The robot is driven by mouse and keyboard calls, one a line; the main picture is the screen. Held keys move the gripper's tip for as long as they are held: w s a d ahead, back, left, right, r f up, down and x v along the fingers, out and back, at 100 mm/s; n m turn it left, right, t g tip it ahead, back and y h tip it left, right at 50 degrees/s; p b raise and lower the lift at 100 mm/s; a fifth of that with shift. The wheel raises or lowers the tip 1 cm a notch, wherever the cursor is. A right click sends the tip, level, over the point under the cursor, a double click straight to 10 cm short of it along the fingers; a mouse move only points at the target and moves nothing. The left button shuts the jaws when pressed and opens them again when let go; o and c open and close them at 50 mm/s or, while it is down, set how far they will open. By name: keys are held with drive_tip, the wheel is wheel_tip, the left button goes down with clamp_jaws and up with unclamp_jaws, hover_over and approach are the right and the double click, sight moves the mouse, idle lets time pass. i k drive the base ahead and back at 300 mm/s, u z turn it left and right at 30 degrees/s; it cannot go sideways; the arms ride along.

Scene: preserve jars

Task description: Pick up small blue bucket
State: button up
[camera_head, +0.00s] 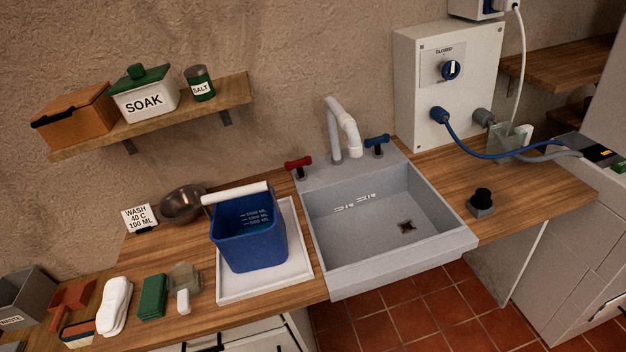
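A small blue bucket (249,240) stands upright on a white tray (305,262) on the wooden counter, left of the sink. It has a white bar handle (234,193) lying across its top at the back left edge. Pale volume marks show on its inner wall. The part of the bucket I can see inside looks empty. My gripper is not in view.
A grey sink (380,225) with a faucet (342,130) is right of the bucket. A metal bowl (182,204) and a "WASH" card (139,218) are behind left. A green sponge (152,296) and a white cloth (115,305) lie front left. A shelf (150,122) hangs above.

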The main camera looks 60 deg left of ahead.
sight(248, 228)
drive_tip(key=z, duration=1.05)
drive_tip(key=k, duration=1.5)
drive_tip(key=u, duration=2.2)
drive_tip(key=i, duration=1)
drive_tip(key=z, duration=0.05)
